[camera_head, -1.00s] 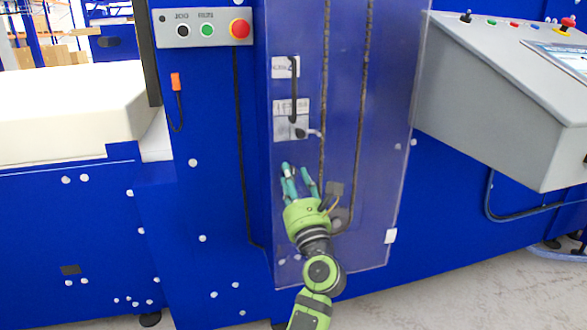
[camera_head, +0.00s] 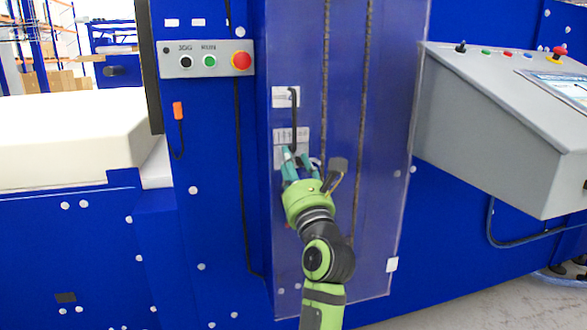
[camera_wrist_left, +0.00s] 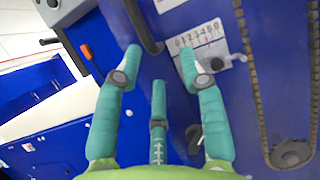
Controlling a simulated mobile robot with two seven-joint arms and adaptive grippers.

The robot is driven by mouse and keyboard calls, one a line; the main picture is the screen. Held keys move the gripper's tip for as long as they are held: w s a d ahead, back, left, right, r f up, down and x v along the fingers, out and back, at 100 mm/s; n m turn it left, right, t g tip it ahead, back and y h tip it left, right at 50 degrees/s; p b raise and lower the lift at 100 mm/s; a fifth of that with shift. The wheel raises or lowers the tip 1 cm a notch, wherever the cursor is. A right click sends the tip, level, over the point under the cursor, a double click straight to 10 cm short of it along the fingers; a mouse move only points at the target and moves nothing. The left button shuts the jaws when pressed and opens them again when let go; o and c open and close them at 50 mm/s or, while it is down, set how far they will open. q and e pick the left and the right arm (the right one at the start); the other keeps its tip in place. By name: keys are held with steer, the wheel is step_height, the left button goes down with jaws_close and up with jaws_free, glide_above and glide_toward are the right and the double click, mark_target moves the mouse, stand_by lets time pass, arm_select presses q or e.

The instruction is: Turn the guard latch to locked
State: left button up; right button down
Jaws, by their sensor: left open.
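The guard (camera_head: 385,150) is a clear panel on the blue machine front. It carries a white latch plate (camera_head: 290,133) below a black bar handle (camera_head: 293,105). My left gripper (camera_head: 300,162) has teal fingers spread open just below and in front of the plate, hiding most of the latch in the head view. In the wrist view the right fingertip is close to the latch; contact cannot be told. The gripper (camera_wrist_left: 160,62) is empty.
A button box (camera_head: 205,59) with a red button is left of the guard. A grey control console (camera_head: 500,130) stands out at the right. Dark cables or chains (camera_head: 362,90) run vertically behind the guard. A cream block (camera_head: 70,135) is at the far left.

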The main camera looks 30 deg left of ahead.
steer(key=s+f+p, duration=0.5)
steer(key=f+p, duration=0.2)
steer(key=p, duration=0.3)
arm_select(q)
steer(key=s+d+f+m+t+h+p, duration=0.2)
steer(key=s+f+m+h+p, duration=0.15)
steer(key=f+m, duration=0.25)
steer(key=s+d+f+m+t+h+p, duration=0.1)
steer(key=s+d+f+m+h+p, duration=0.1)
steer(key=f+m+p, duration=0.3)
steer(key=w+a, duration=0.4)
steer(key=w, duration=0.1)
steer(key=shift+a+r+m+b, duration=0.2)
steer(key=shift+r+m+b, duration=0.1)
steer(key=shift+r, duration=0.15)
arm_select(e)
steer(key=s+d+f+g, duration=0.1)
steer(key=s+d, duration=0.2)
steer(key=s, duration=1)
steer(key=shift+s+f+g, duration=0.35)
steer(key=shift+s+g, duration=0.05)
arm_select(q)
steer(key=shift+r, duration=0.15)
jaws_close()
